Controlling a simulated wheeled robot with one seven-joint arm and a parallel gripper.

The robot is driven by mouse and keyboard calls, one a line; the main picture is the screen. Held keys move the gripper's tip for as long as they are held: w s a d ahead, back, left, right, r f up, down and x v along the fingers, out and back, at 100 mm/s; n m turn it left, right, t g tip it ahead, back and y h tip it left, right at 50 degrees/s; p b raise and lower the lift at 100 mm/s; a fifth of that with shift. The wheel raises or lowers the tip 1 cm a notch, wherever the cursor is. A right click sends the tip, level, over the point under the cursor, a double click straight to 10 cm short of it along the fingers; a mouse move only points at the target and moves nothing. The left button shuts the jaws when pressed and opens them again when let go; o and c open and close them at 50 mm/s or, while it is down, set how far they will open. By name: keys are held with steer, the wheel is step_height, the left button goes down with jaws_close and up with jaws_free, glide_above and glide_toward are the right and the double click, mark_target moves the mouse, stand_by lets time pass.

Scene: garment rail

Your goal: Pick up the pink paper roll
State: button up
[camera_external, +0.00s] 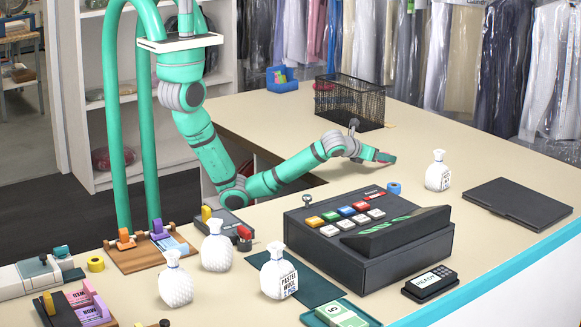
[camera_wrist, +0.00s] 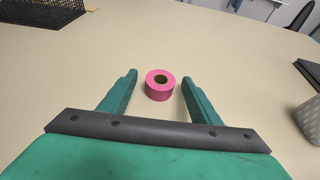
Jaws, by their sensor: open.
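The pink paper roll (camera_wrist: 159,92) stands upright on the beige counter in the wrist view, its dark hollow core facing up. My gripper (camera_wrist: 160,79) is open, with one green finger on each side of the roll and a gap on both sides. The roll appears between the fingertips, and nothing is held.
A black wire basket (camera_external: 350,102) stands behind my gripper. A cash register (camera_external: 368,240), a blue tape roll (camera_external: 394,188) and a white bottle (camera_external: 438,172) are nearer the front. A black folder (camera_external: 518,203) lies at right. The counter around the roll is clear.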

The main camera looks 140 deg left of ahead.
steer(key=c, duration=1.1)
steer(key=shift+r, duration=0.1)
